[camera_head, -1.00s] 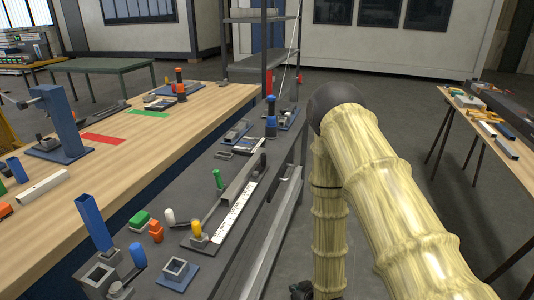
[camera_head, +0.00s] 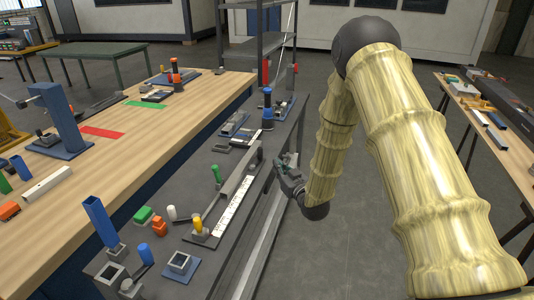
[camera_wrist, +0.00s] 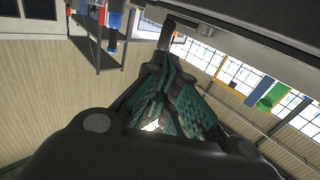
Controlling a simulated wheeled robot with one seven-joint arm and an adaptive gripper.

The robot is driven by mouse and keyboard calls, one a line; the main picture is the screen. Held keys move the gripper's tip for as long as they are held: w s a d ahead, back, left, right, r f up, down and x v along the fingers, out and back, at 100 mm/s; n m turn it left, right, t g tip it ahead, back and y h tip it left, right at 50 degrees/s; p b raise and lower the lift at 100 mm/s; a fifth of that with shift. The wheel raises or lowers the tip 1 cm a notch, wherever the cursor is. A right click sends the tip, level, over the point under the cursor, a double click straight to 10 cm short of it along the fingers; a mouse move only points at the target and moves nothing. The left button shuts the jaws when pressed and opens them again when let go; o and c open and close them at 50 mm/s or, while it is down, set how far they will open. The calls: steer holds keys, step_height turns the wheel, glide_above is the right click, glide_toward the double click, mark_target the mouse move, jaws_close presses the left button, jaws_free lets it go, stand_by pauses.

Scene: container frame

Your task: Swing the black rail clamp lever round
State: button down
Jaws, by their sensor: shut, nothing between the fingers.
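My gripper (camera_head: 285,165) is at the right edge of the grey bench, beside the metal rail (camera_head: 262,235) along that edge. Its fingers are shut and empty, and the wrist view shows the closed finger pads (camera_wrist: 168,85) close up. I cannot clearly make out the black clamp lever in either current view; my gripper covers part of the bench edge. No lever shows between or touching the fingers in the wrist view.
A fixture with a white ruler (camera_head: 232,212) and a yellow knob (camera_head: 197,223) lies left of the rail. A blue post (camera_head: 98,218), a green knob (camera_head: 215,173) and several small blocks stand on the bench. Open floor (camera_head: 345,245) lies right of the bench.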

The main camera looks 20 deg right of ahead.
mark_target(262, 150)
steer(key=w, duration=0.3)
steer(key=w+a+p, duration=0.1)
steer(key=w, duration=0.2)
steer(key=w+p, duration=0.1)
steer(key=w, duration=0.2)
steer(key=shift+a, duration=0.4)
steer(key=shift+w+a+f+b, duration=0.1)
steer(key=shift+w+f+b, duration=0.05)
steer(key=shift+w+b, duration=0.5)
steer(key=shift+b, duration=0.4)
steer(key=shift+w+r, duration=0.1)
steer(key=shift+r, duration=0.25)
steer(key=shift+r, duration=0.1)
